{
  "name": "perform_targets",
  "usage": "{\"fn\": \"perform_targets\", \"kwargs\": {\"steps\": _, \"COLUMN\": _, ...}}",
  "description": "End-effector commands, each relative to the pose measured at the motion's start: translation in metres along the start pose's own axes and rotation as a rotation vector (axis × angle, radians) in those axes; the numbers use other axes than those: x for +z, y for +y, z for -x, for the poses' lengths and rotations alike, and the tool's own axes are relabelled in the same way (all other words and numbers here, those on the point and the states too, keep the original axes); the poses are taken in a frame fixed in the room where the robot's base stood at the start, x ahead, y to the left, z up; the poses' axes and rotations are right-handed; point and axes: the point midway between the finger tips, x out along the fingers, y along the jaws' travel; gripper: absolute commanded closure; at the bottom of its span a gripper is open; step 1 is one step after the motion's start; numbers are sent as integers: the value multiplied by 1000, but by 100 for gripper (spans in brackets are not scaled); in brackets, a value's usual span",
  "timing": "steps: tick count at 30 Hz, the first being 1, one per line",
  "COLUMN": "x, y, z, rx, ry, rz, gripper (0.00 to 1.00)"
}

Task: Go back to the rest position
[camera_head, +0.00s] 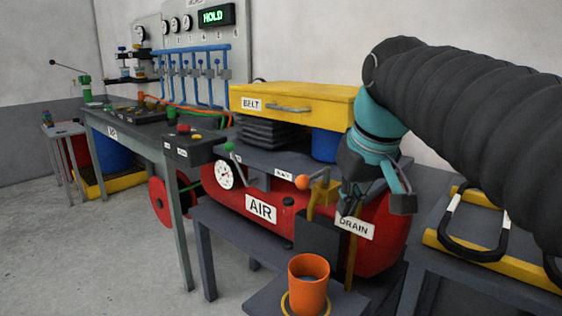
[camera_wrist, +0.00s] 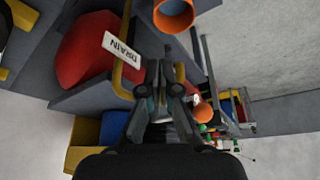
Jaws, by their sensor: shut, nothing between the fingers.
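My gripper (camera_head: 350,203) hangs at the end of my dark, ribbed arm in front of the red air tank (camera_head: 385,232), near its DRAIN label (camera_head: 356,228). Its fingers are shut with nothing between them. In the wrist view my gripper (camera_wrist: 168,62) points toward the area between the DRAIN label (camera_wrist: 121,50) and the orange cup (camera_wrist: 173,14). The orange cup (camera_head: 308,284) stands upright on a low stand below and left of my gripper. An orange-knobbed lever (camera_head: 303,182) is just left of my gripper. The contact between gripper and tank fittings cannot be told.
A yellow BELT drawer box (camera_head: 295,103) sits above the tank, behind my gripper. A dark table (camera_head: 480,285) with a yellow-framed item (camera_head: 500,255) is at right. A workbench (camera_head: 125,128) runs along the left wall side. The grey floor (camera_head: 90,240) at left is clear.

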Motion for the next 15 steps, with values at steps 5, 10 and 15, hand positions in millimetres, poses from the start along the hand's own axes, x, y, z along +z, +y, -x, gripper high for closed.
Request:
{"fn": "perform_targets", "kwargs": {"steps": 5, "x": 63, "y": 7, "z": -35, "rx": 37, "ry": 28, "rz": -85, "gripper": 100}}
{"fn": "perform_targets", "kwargs": {"steps": 10, "x": 124, "y": 10, "z": -75, "rx": 71, "ry": 56, "rz": -159, "gripper": 100}}
{"fn": "perform_targets", "kwargs": {"steps": 15, "x": 175, "y": 11, "z": -111, "rx": 96, "ry": 80, "rz": -216, "gripper": 100}}
